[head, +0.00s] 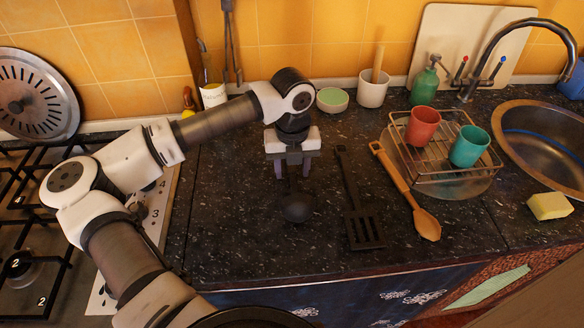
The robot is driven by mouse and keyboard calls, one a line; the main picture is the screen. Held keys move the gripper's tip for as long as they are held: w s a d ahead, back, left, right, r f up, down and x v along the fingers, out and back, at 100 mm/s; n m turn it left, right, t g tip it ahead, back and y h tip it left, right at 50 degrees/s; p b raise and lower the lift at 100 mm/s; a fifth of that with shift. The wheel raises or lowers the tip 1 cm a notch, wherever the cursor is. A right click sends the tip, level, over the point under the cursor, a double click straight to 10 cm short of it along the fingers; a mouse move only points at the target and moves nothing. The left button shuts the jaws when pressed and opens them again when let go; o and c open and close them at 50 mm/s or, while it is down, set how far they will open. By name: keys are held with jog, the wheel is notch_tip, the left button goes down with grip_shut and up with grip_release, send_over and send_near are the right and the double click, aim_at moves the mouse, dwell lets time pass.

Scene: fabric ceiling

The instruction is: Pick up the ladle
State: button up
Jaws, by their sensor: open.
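A black ladle (298,207) lies on the dark speckled countertop, its round bowl toward the front edge. Its handle runs back under my gripper and is mostly hidden there. My gripper (292,170) points down over the handle end, with its two fingers apart, one to each side of the handle line. I cannot tell how far above the counter the fingertips are, or whether they touch the ladle.
A black slotted spatula (362,215) and a wooden spoon (405,190) lie to the right. A wire rack (440,178) holds a red cup (422,126) and a teal cup (469,147). A stove (35,255) is at left, a sink (548,165) at right. Bare counter lies left of the ladle.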

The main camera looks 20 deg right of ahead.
jog(key=shift+c, duration=0.3)
grip_shut()
jog(key=shift+r, duration=0.15)
